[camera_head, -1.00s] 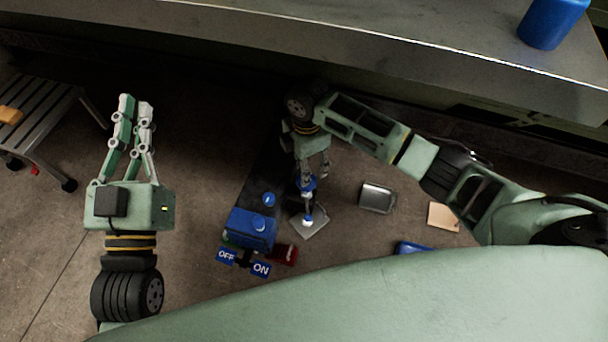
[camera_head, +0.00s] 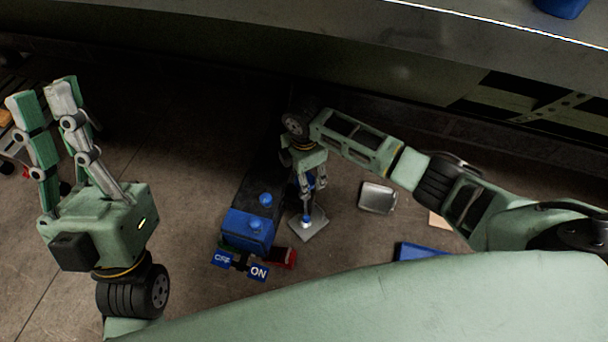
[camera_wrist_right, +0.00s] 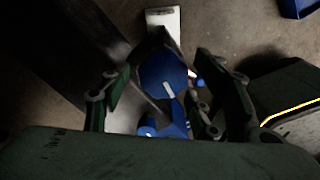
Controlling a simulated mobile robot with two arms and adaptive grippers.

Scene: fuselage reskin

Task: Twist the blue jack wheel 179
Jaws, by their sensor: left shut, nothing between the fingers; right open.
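The jack stands on a grey plate (camera_head: 309,228) on the floor, with blue parts partly hidden behind my right gripper. In the right wrist view its blue wheel (camera_wrist_right: 163,75) shows with a white mark. My right gripper (camera_head: 314,188) points down over the jack. In its wrist view the open fingers (camera_wrist_right: 158,92) stand on both sides of the blue wheel; I cannot tell whether they touch it. My left gripper (camera_head: 46,98) is shut and empty, raised at the left, far from the jack.
A blue box with OFF and ON labels (camera_head: 247,228) stands just left of the jack. A metal tray (camera_head: 377,198) and a blue item (camera_head: 421,251) lie to the right. A long grey bench (camera_head: 300,38) spans the back. A slatted stool is partly seen at far left.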

